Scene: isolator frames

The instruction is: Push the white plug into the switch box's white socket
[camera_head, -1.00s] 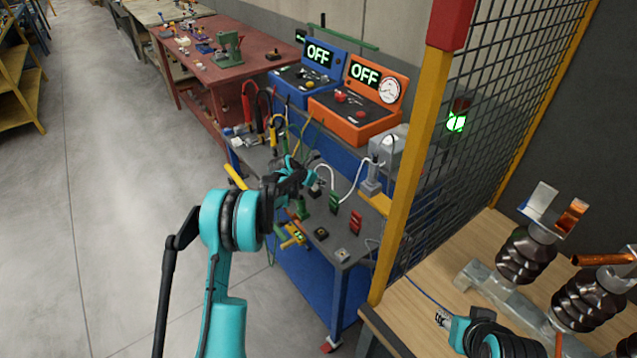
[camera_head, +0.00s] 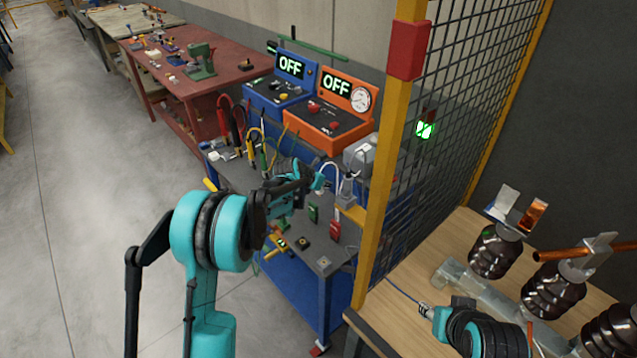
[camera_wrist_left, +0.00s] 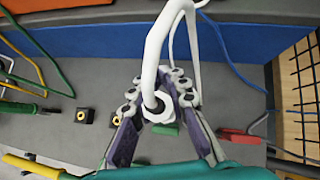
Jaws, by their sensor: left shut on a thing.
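My left gripper (camera_head: 318,182) is over the lower bench and shut on the white plug (camera_wrist_left: 158,110), which shows between its fingers in the left wrist view. A thick white cable (camera_wrist_left: 160,45) arches up from the plug; it also shows in the head view (camera_head: 329,166). The plug is too small to make out in the head view. A light grey box (camera_head: 358,157), likely the switch box, stands at the bench's back right, to the right of the gripper and apart from it. I cannot make out its white socket.
A blue unit (camera_head: 262,94) and an orange unit (camera_head: 318,131) stand behind, both reading OFF. A grey post-like block (camera_head: 346,189), a green piece (camera_head: 313,213) and a red piece (camera_head: 334,230) stand near the gripper. A yellow fence post (camera_head: 381,190) bounds the right side.

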